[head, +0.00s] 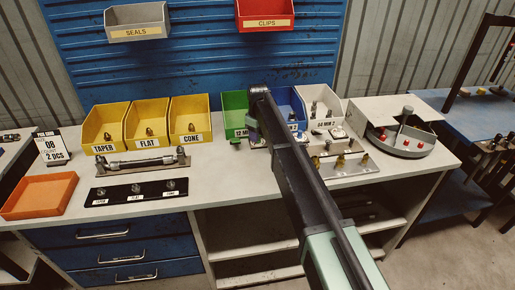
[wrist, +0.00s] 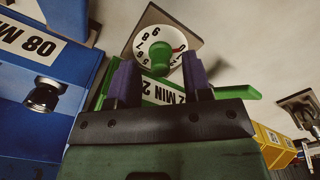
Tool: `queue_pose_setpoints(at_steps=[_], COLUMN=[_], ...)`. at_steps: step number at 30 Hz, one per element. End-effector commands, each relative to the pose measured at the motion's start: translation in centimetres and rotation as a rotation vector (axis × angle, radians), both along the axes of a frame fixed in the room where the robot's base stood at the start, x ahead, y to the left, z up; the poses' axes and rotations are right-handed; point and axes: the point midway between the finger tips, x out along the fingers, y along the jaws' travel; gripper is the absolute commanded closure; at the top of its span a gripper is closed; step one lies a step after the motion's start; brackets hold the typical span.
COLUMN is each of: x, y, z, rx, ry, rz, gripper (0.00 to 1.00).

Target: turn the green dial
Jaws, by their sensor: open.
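The green dial (wrist: 160,54) shows in the wrist view as a round green knob on a white face with black numbers and a red mark, set on a square plate. My gripper (wrist: 158,72) is open, with its two dark purple fingers apart. In that view the fingertips lie to the left and right of the knob's lower part. I cannot tell whether they touch it or how deep they reach. In the head view my arm comes in from the lower right and hides the dial.
A green bin (head: 234,110) and a blue bin (head: 290,105) stand close to my arm's end. A white bin (head: 318,110), a fixture plate (head: 345,170) and a round grey tray (head: 410,148) are to the right. Yellow bins (head: 146,125) and an orange tray (head: 40,195) are left.

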Motion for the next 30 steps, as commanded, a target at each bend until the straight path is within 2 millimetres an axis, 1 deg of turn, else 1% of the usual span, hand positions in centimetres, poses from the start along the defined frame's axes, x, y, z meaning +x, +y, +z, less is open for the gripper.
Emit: queue_pose_setpoints(at_steps=[1, 2, 10, 11, 18, 19, 20, 26, 30], x=[-0.01, -0.01, 0.00, 0.00, 0.00, -0.01, -0.01, 0.00, -0.01], y=[-0.01, -0.01, -0.02, -0.02, -0.02, -0.02, -0.02, -0.02, -0.02], z=[-1.57, -1.75, -1.54, -1.54, -1.54, -1.54, -1.54, -1.55, -1.55], rx=[0.000, 0.000, 0.000, 0.000, 0.000, 0.000, 0.000, 0.000, 0.000], ry=[0.000, 0.000, 0.000, 0.000, 0.000, 0.000, 0.000, 0.000, 0.000], rz=[0.000, 0.000, -0.001, -0.001, -0.001, -0.001, -0.001, -0.011, -0.048], gripper=[0.55, 0.55, 0.55, 0.56, 0.93, 0.98, 1.00, 1.00, 1.00])
